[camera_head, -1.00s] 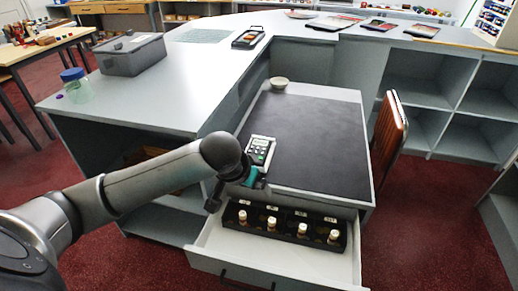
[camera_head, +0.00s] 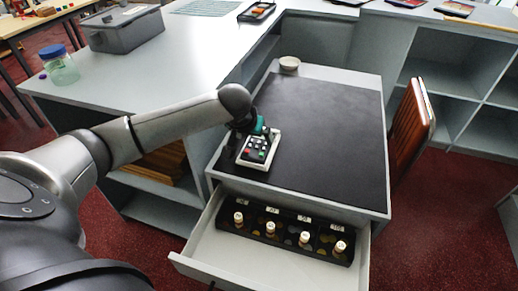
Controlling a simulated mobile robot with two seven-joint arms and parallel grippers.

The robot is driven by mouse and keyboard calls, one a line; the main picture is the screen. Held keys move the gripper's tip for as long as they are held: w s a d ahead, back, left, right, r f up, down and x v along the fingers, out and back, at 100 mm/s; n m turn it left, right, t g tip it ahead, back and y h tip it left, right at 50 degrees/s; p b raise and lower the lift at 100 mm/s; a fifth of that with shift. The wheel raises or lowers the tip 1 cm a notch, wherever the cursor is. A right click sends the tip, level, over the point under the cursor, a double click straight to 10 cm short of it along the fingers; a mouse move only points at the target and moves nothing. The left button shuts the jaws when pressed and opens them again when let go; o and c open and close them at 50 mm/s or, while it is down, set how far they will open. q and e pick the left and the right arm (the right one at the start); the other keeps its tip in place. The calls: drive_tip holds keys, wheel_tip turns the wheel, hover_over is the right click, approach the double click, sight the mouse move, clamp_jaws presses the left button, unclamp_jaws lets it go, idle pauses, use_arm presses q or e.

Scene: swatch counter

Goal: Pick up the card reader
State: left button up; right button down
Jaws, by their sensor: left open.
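The card reader (camera_head: 257,153) is a small white and dark device with a keypad. It lies on the dark mat (camera_head: 330,130) near the mat's left front edge. My left gripper (camera_head: 251,138) is at the far left side of the card reader, with a teal part showing just above its top end. The jaws are open, and the wrist hides part of the fingers. I cannot tell whether they touch the reader. My right gripper is not in view.
Below the desk top, an open drawer (camera_head: 225,262) holds a black tray (camera_head: 322,229) with several small bottles. A small bowl (camera_head: 289,63) stands at the mat's back edge. The mat's middle is clear.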

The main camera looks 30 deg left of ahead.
sight(258, 145)
use_arm(q)
drive_tip(key=shift+b+x, duration=0.35)
drive_tip(key=shift+x, duration=0.95)
drive_tip(key=b+x, duration=0.2)
drive_tip(key=x, duration=0.2)
drive_tip(key=shift+w+a+f, duration=0.1)
drive_tip(key=shift+w+f, duration=0.15)
drive_tip(key=shift+w, duration=0.1)
drive_tip(key=c, duration=1.4)
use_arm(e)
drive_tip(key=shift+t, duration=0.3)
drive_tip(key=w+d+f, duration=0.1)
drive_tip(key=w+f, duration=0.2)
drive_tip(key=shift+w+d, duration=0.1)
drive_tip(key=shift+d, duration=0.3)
